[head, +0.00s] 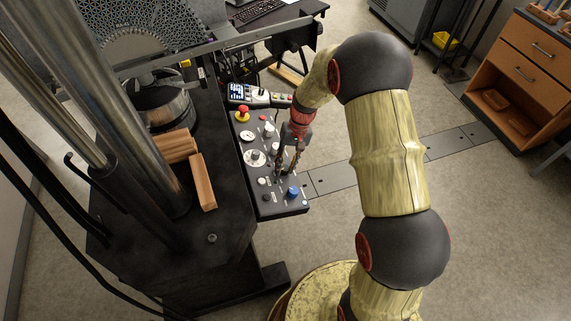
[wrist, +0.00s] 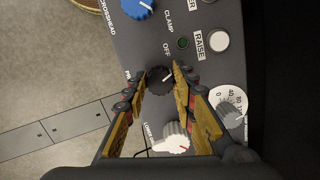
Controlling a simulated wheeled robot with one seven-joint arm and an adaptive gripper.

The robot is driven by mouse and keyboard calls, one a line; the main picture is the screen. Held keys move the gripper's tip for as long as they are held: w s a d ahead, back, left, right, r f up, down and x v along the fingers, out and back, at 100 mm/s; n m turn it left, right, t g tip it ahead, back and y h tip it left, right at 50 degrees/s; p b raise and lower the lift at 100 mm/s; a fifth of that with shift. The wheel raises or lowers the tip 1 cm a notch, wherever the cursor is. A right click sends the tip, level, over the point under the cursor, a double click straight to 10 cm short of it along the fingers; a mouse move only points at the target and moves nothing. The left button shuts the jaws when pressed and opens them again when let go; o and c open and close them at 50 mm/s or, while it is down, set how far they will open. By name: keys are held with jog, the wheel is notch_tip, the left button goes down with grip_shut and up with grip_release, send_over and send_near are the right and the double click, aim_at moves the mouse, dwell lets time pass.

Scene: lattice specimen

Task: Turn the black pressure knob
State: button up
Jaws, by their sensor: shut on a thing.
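The black pressure knob (wrist: 159,80) is a small round knob with a pale pointer line, on the dark control panel (head: 279,208). In the wrist view it sits between the two fingertips of my gripper (wrist: 159,86), which is shut on it from both sides. A label beginning "PR" beside the knob is mostly covered by the left finger. In the head view my gripper (head: 285,168) points down onto the panel, and its fingers hide the knob there.
A red stop button (head: 242,114) is farther up the panel. Wooden blocks (head: 203,182) lie left of the panel.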

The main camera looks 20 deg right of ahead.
jog(key=n, duration=0.4)
jog(key=shift+n+h, duration=0.3)
jog(key=shift+n, duration=0.1)
jog(key=shift+p, duration=0.3)
jog(key=o, duration=1.2)
jog(key=shift+c, duration=0.2)
jog(key=v, duration=1.2)
jog(key=shift+w, duration=0.1)
